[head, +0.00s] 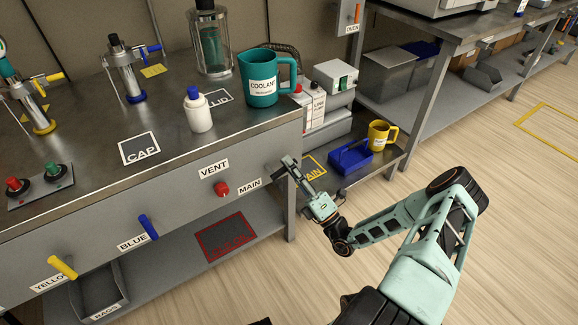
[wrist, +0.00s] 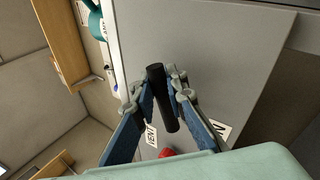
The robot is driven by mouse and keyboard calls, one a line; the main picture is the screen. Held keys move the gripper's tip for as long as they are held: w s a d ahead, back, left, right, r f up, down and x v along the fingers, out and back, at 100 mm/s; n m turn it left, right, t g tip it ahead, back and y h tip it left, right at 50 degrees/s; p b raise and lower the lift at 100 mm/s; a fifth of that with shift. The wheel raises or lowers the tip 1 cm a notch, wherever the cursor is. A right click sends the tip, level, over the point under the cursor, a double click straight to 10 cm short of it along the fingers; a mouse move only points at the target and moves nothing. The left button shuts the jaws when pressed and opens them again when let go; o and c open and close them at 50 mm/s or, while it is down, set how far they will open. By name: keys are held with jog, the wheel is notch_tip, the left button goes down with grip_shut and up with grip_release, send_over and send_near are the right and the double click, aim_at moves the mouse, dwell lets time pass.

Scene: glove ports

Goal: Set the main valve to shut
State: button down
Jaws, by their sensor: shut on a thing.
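The main valve's black handle (head: 279,173) is on the bench's grey front panel, just right of the MAIN label (head: 250,186), near the panel's right end. In the wrist view the black handle (wrist: 161,98) is a dark bar between my two fingers. My gripper (head: 289,166) is shut on the handle, and its fingers (wrist: 160,84) lie on both sides of it. The fingers partly cover the handle in the head view, so I cannot tell its exact setting there.
A red vent knob (head: 222,189) is left of the handle; it also shows in the wrist view (wrist: 167,153). Blue (head: 148,227) and yellow (head: 62,267) handles are further left. A teal coolant jug (head: 262,88) stands above on the bench. The floor to the right is clear.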

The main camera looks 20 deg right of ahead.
jog(key=shift+d+f+m+t+h+b, duration=0.15)
jog(key=shift+f+m+t+h, duration=0.15)
jog(key=shift+m+h, duration=0.6)
jog(key=shift+a+f+m+t+h+b, duration=0.1)
jog(key=shift+f+m+t+h, duration=0.3)
jog(key=shift+m, duration=0.85)
jog(key=shift+d+f+m+t+h+b, duration=0.15)
jog(key=shift+m+t+h, duration=0.25)
jog(key=shift+m+h, duration=0.55)
jog(key=shift+a+m, duration=0.15)
jog(key=shift+m, duration=0.15)
jog(key=c, duration=1.9)
grip_release()
jog(key=shift+c, duration=0.2)
jog(key=shift+r, duration=0.15)
notch_tip(320, 180, up, 10)
jog(key=shift+f, duration=0.1)
jog(key=shift+c, duration=0.4)
